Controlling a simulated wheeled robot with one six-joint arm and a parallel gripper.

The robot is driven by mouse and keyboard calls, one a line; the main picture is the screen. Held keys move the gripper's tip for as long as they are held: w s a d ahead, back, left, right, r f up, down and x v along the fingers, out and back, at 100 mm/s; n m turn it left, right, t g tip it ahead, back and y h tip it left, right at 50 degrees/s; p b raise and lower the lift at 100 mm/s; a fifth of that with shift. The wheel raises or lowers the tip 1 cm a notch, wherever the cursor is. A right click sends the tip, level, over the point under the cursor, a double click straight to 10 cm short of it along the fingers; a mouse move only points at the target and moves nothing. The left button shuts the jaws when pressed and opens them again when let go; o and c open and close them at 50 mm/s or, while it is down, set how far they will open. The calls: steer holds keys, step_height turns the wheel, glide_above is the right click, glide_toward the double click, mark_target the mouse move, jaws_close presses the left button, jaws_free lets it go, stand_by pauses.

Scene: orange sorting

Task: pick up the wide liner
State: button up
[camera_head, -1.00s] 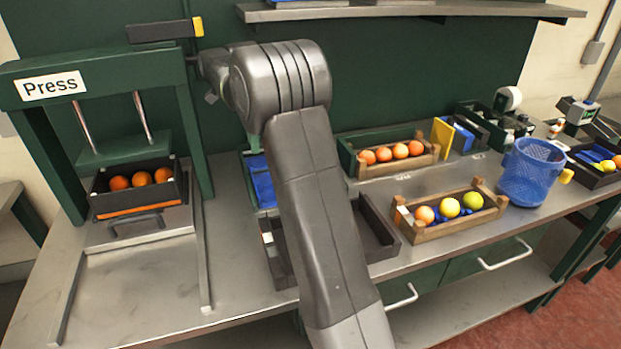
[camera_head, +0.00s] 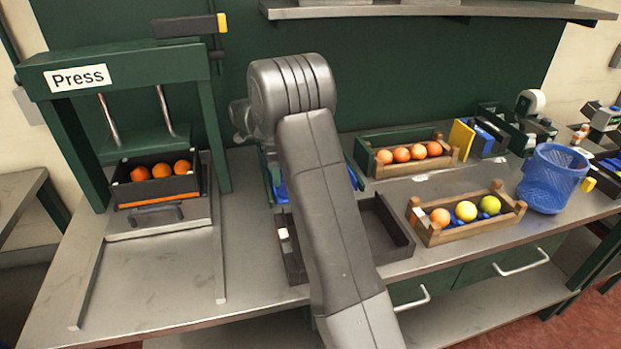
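Blue pieces that look like liners show on both sides of my arm at mid-bench, one at its left (camera_head: 282,190) in or beside a green-edged holder. Which of them is the wide liner I cannot tell, as my arm covers most of that spot. My arm rises from the bottom centre and bends at a grey elbow in front of the green back wall. My gripper is hidden behind the arm, so its fingers do not show.
A dark empty crate (camera_head: 392,232) sits partly behind my arm. Wooden crates with fruit (camera_head: 437,236) and oranges (camera_head: 372,168) stand right, near a blue mesh basket (camera_head: 550,180). The press (camera_head: 125,72) stands left, holding a dark crate of oranges (camera_head: 128,190). A shelf (camera_head: 440,12) hangs above.

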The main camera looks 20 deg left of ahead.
steer(key=shift+f, duration=0.4)
steer(key=shift+c, duration=0.2)
jaws_close()
